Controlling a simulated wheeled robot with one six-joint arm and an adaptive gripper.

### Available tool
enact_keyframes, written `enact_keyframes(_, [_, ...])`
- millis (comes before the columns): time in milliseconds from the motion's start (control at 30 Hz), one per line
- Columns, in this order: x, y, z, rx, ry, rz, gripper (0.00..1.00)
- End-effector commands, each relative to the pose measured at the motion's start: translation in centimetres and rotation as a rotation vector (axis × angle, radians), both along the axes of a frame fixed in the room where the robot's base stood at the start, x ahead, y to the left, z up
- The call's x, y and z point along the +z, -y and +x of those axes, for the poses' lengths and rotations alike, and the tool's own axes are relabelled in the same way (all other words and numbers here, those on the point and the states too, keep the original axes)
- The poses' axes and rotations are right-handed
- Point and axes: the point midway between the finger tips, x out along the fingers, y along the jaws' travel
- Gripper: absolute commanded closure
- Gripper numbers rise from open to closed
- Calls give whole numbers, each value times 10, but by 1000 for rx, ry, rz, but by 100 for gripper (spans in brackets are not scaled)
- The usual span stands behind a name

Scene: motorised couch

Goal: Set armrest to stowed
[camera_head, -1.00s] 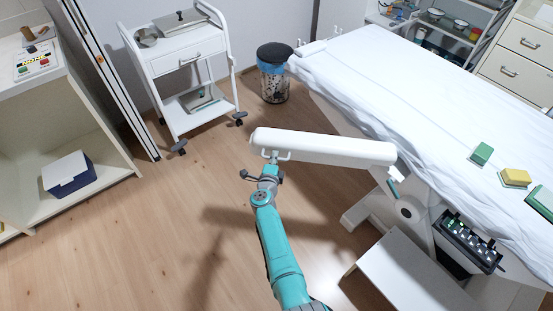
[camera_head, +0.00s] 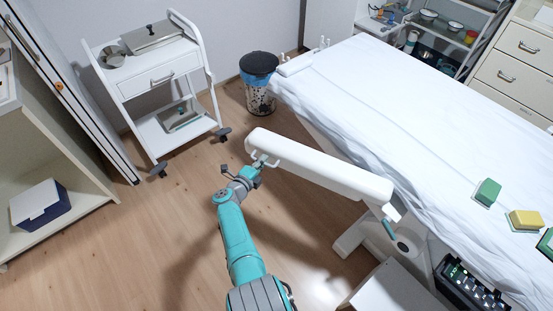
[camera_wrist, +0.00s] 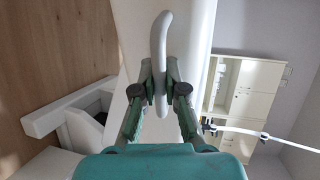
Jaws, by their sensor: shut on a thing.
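The white padded armrest (camera_head: 318,166) sticks out beside the couch (camera_head: 375,95), over the floor. Its near right end joins a bracket with a teal lever (camera_head: 389,229) at the couch's side. A light grey handle (camera_head: 266,160) sits under its far left end. My gripper (camera_head: 256,170) is at that handle, below the armrest. In the wrist view, the handle (camera_wrist: 158,60) runs between the two green fingers of my gripper (camera_wrist: 160,82), which are shut on it. The armrest's underside (camera_wrist: 190,35) fills the space behind the handle.
A white trolley (camera_head: 150,95) with metal trays stands at the upper left. A bin (camera_head: 259,90) stands near the couch's far end. A control box (camera_head: 466,285) hangs at the couch's side. Green and yellow blocks lie on the sheet.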

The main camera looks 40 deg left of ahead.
Motion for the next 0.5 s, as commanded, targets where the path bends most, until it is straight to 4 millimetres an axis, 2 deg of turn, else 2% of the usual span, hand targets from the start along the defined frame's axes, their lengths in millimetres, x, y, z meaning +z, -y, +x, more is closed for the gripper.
enact_keyframes(133, [-1, -5, -8, -1, -2, -1, 100])
enact_keyframes(500, [-1, -6, -10, -1, -1, -1, 100])
